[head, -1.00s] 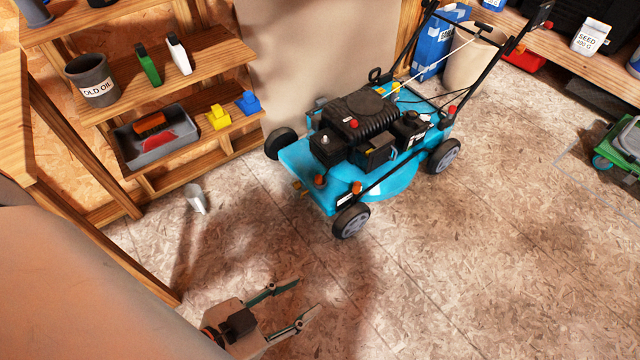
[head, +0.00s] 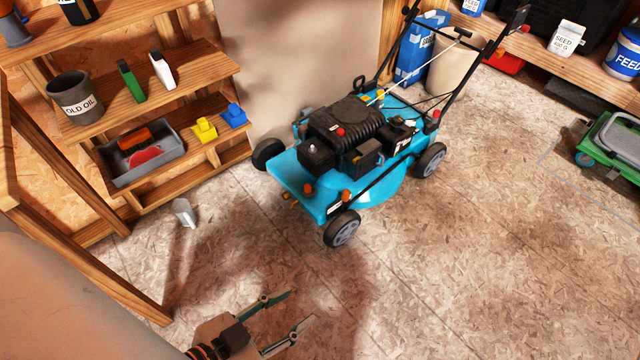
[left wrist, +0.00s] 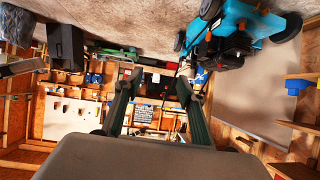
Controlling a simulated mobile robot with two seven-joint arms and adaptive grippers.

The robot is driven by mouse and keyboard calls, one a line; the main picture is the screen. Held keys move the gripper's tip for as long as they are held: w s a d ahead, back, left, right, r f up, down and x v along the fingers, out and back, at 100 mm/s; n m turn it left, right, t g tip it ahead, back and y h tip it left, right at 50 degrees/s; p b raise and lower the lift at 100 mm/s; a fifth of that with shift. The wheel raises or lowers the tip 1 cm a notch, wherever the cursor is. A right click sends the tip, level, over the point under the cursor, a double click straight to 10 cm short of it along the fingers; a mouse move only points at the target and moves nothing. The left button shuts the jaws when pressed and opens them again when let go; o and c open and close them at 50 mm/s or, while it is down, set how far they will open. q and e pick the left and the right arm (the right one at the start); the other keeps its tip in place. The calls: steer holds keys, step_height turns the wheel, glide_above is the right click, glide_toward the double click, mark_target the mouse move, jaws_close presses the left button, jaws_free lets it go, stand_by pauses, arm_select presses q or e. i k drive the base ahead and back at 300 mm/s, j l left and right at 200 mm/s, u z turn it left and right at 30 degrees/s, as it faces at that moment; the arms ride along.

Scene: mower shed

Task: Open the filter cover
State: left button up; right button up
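The blue lawn mower (head: 375,195) stands on the floor near the middle of the head view, its handle rising to the upper right. Its black engine (head: 345,118) has a ribbed top. A small black box-shaped part (head: 362,160) sits on the engine's near side; I cannot tell for sure whether it is the filter cover. My left gripper (head: 300,306) is open and empty over the floor, well in front of the mower. In the left wrist view its fingers (left wrist: 159,76) are spread, with the mower (left wrist: 232,30) at the upper right. My right gripper is not in view.
A wooden shelf (head: 190,75) at left holds an old oil pot (head: 75,98), bottles and a grey tray (head: 110,165). A grey cup-like object (head: 184,212) is on the floor. A green-and-grey machine (head: 610,140) stands at right. The floor (head: 460,260) right of the gripper is clear.

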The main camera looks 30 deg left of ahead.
mark_target(371, 149)
steer(key=z, duration=0.95)
steer(key=i+j+z, duration=0.2)
steer(key=j, duration=0.15)
steer(key=j+z, duration=0.2)
steer(key=j, duration=0.15)
steer(key=i+j, duration=0.15)
steer(key=j, duration=0.2)
steer(key=i+j, duration=0.15)
steer(key=j, duration=0.25)
steer(key=i+j, duration=0.15)
steer(key=j, duration=0.2)
steer(key=i+j, duration=0.1)
steer(key=j, duration=0.25)
